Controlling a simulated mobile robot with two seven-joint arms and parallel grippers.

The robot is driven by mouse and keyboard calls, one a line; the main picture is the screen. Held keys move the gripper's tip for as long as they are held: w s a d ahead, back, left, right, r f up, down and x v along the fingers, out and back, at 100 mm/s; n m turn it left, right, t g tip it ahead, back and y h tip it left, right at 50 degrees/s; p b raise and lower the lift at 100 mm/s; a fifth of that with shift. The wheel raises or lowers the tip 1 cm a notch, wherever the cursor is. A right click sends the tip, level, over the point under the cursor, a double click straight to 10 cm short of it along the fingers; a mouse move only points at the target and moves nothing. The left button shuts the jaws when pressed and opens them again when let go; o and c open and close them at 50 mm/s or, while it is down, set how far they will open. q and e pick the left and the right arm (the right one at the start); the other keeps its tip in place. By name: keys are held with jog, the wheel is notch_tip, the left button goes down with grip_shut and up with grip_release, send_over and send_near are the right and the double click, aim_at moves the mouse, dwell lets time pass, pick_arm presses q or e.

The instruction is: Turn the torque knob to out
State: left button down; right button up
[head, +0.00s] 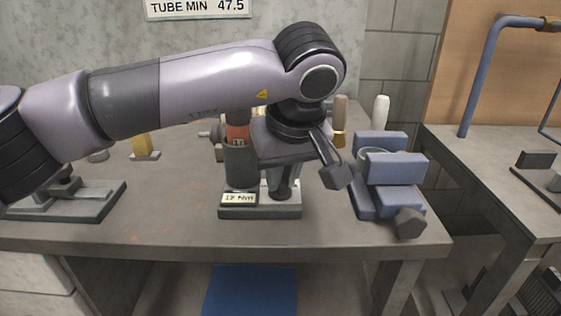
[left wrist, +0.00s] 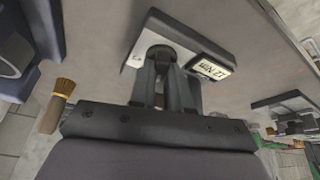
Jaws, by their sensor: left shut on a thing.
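The torque unit is a grey base (head: 232,212) near the front middle of the bench, with a small display (head: 239,198) that appears to read 12 Nm. The display also shows in the left wrist view (left wrist: 210,67). The round dark torque knob (left wrist: 160,50) sits on the base beside the display. My left gripper (head: 284,188) points down at the base from above and is shut on the knob, with a finger on each side of it in the left wrist view (left wrist: 164,72). The fingers hide much of the knob. Its pointing direction cannot be told. My right gripper is not in view.
A blue clamp-like block (head: 397,168) stands close on the right. A grey fixture (head: 85,208) is at left; bench between is clear.

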pick_arm(q)
jog(key=n+y+p, duration=0.1)
jog(key=n, duration=0.1)
jog(key=n+g+y+p, duration=0.1)
jog(key=n+p, duration=0.1)
jog(key=n, duration=0.1)
jog(key=shift+w+d+r, duration=0.1)
jog(key=shift+d+r, duration=0.1)
jog(key=shift+w+n+g+p, duration=0.1)
jog(key=shift+n+g+p, duration=0.2)
jog(key=shift+n+p, duration=0.8)
jog(key=shift+f+n+y, duration=0.1)
jog(key=shift+n+y, duration=0.2)
jog(key=shift+n, duration=0.2)
jog(key=c, duration=1.1)
grip_release()
jog(key=v, duration=0.7)
jog(key=shift+w, duration=0.1)
